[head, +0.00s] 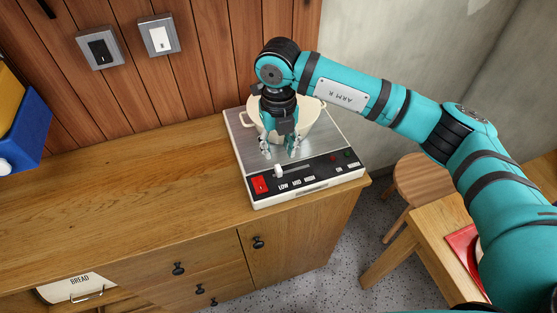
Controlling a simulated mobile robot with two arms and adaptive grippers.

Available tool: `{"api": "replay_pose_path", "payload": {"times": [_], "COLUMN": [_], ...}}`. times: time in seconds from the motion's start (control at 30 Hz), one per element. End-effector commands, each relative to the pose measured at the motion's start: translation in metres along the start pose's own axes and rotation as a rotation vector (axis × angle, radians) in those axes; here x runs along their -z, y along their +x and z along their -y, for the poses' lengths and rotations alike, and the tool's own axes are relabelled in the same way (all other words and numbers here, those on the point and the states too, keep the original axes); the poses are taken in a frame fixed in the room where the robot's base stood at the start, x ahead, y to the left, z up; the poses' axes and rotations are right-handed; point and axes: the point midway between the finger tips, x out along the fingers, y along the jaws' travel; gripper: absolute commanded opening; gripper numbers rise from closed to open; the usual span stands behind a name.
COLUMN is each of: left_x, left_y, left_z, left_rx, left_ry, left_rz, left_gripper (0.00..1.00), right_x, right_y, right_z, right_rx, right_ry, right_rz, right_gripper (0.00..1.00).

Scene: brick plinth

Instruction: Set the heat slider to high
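A white-edged hot plate (355,176) sits at the right end of the wooden counter, with a black control panel along its front. The heat slider's small white knob (279,171) stands at the left end of its slot, by the first label, which reads LOW. The slot runs right towards the other labels. My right gripper (279,151) points down just behind the knob, its two fingertips spread apart with nothing seen between them. Whether it touches the knob cannot be told. My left gripper is out of view.
A cream pot (311,126) stands on the plate behind my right gripper, partly hidden by it. A red switch (260,184) is left of the slider. Wall switches (159,36) are at the back. The counter's left part (130,190) is clear. A stool (418,178) stands right.

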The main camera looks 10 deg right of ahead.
Motion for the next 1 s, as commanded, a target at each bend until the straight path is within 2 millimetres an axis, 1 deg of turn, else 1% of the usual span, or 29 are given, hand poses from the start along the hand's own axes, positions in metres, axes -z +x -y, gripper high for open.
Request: {"api": "replay_pose_path", "payload": {"times": [0.03,0.1,0.3,0.5,0.77,0.87,1.0], "left_x": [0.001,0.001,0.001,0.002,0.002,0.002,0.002], "left_y": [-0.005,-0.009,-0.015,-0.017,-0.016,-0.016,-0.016], "left_z": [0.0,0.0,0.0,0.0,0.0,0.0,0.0], "left_rx": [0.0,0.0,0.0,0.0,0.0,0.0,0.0], "left_ry": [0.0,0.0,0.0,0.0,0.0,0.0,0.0], "left_rz": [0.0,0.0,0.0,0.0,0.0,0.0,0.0], "left_gripper": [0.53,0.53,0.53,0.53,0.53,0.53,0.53], "right_x": [0.001,0.001,0.001,0.0,0.0,0.0,0.0], "right_y": [0.009,0.024,0.055,0.069,0.07,0.07,0.07], "right_z": [0.0,0.0,0.0,0.0,0.0,0.0,0.0], "right_rx": [0.0,0.0,-0.001,-0.001,-0.001,-0.001,-0.001], "right_ry": [0.001,0.001,0.0,0.0,-0.001,-0.001,-0.001], "right_rz": [-0.004,-0.004,-0.003,-0.001,0.0,0.0,0.0], "right_gripper": [0.37,0.37,0.37,0.37,0.37,0.25,0.06]}}
